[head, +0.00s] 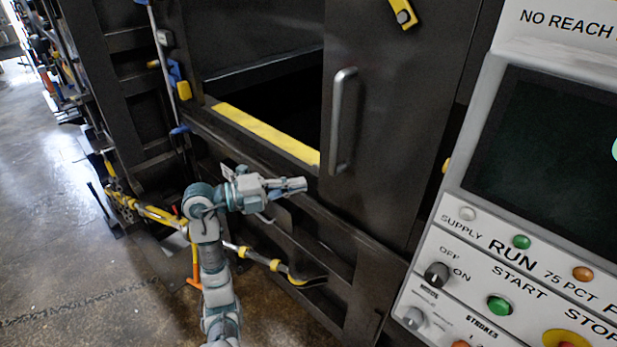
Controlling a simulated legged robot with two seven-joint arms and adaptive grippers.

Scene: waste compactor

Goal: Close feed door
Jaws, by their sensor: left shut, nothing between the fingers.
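The dark feed door (395,110) stands to the right of the dark feed opening (290,97), which shows uncovered. A grey vertical bar handle (341,122) sits near the door's left edge. A yellow strip (265,133) runs along the opening's lower sill. My left gripper (300,186) is shut and empty, pointing right. In the picture it is below and left of the handle, apart from it, in front of the frame under the sill. My right gripper is not in view.
A control panel (475,222) with buttons, knobs and a dark screen (545,150) fills the right side. Yellow-and-black tools (270,263) lean low against the machine. Open concrete floor (60,220) lies at left.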

